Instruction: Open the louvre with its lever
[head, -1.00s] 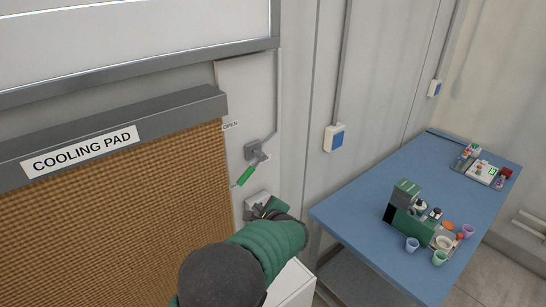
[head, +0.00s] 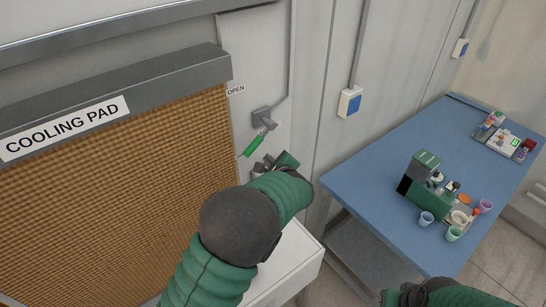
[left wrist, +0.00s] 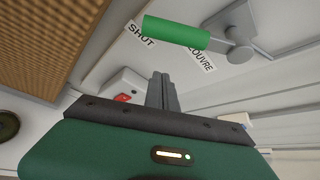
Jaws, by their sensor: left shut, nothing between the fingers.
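The louvre lever, with a green handle (head: 252,146) on a grey pivot mount (head: 264,117), is on the wall panel right of the cooling pad. It slants down and left, away from the OPEN label (head: 235,90). In the left wrist view the green handle (left wrist: 175,32) crosses the top, its free end by the SHUT label (left wrist: 140,34); a LOUVRE label (left wrist: 201,60) is beside it. My left gripper (head: 262,166) is just below the handle, shut and empty; its closed fingers (left wrist: 162,92) look apart from the handle. My right arm shows at the lower right; its fingers cannot be made out.
The cooling pad (head: 110,180) fills the left. A white box-like top (head: 300,262) is below my left arm. A blue table (head: 385,150) with a green machine (head: 422,180) and cups stands right. A red switch (left wrist: 123,97) is near the fingers in the wrist view.

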